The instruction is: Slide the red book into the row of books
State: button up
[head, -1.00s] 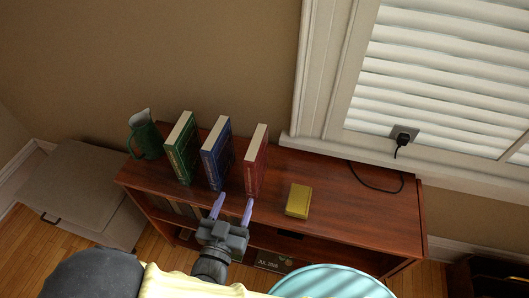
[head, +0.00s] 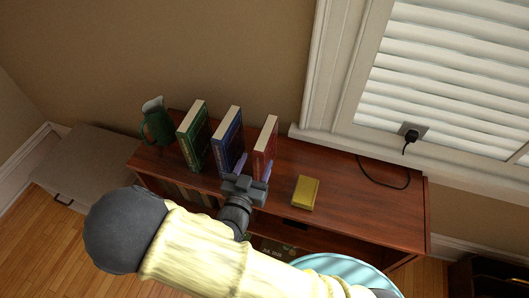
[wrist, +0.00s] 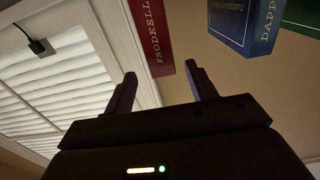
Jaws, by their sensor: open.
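The red book (head: 264,140) stands upright on the wooden shelf top, at the right of the blue book (head: 227,138) with a gap between them. The green book (head: 195,138) stands upright left of the blue one. My gripper (head: 254,167) is open and empty at the near side of the red book, its fingers pointing toward it. In the wrist view, the red book (wrist: 152,35) shows spine-on between and beyond the two fingertips (wrist: 160,72), and the blue book (wrist: 245,25) lies to the right of them. I cannot tell whether the fingers touch the red book.
A green pitcher (head: 156,122) stands left of the books. A yellow box (head: 306,192) lies right of the red book. A black cord (head: 385,184) runs from the wall outlet onto the shelf top (head: 370,218). A wall and a window are behind.

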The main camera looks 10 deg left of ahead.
aim_at(258, 156)
jog(key=w, duration=0.3)
jog(key=shift+w+d, duration=0.15)
jog(key=shift+w, duration=0.2)
jog(key=shift+s+a, duration=0.25)
jog(key=shift+s, duration=0.1)
jog(key=shift+w+d, duration=0.1)
jog(key=w, duration=0.1)
jog(key=w+p, duration=0.1)
jog(key=w, duration=0.1)
jog(key=w+p, duration=0.1)
jog(key=shift+w+d, duration=0.2)
jog(key=shift+d, duration=0.05)
jog(key=shift+w+a, duration=0.1)
jog(key=shift+w, duration=0.3)
jog(key=shift+w, duration=0.1)
